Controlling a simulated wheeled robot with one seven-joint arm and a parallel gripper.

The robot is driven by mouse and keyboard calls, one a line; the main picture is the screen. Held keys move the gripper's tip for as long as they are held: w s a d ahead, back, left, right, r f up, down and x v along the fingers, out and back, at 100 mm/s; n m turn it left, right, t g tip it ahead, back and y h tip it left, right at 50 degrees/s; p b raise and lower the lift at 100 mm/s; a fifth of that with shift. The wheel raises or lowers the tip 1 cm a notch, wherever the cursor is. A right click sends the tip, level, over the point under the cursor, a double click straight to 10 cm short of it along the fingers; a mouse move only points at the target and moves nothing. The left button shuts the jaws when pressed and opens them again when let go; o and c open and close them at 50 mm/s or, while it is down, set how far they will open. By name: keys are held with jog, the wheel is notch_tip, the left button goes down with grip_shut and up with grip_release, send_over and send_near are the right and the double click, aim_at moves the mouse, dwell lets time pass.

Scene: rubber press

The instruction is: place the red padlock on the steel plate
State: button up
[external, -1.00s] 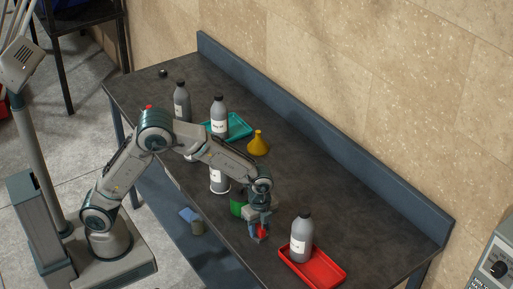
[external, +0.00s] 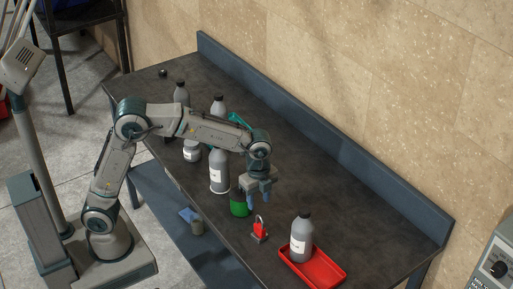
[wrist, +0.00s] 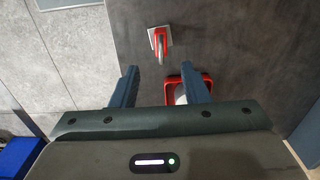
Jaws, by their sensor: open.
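The red padlock (external: 260,229) stands near the front edge of the workbench, its shackle up. In the wrist view the padlock (wrist: 161,46) sits on the small pale steel plate (wrist: 153,33), whose edge shows around it. In the external view the plate (external: 260,239) shows only as a thin grey edge under the padlock. My gripper (external: 259,199) is open and empty, above the bench and apart from the padlock. In the wrist view its two fingers (wrist: 159,74) are spread, with the padlock beyond their tips.
A red tray (external: 325,277) holding a grey bottle (external: 302,240) is right of the padlock. A green container (external: 239,207) stands close on the left, with another grey bottle (external: 219,172) behind it. The bench (external: 360,225) is clear toward the back right.

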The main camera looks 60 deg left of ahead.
jog(key=s+a+r+n, duration=0.4)
jog(key=a+n, duration=0.1)
jog(key=a, duration=0.4)
jog(key=s+a+f+n+t, duration=0.1)
jog(key=s+a+n+t, duration=0.2)
jog(key=s+a+n, duration=0.9)
jog(key=s+a, duration=0.2)
jog(key=s, duration=0.3)
jog(key=shift+a+f+n, duration=0.25)
jog(key=shift+a+n, duration=0.05)
jog(key=shift+n, duration=0.1)
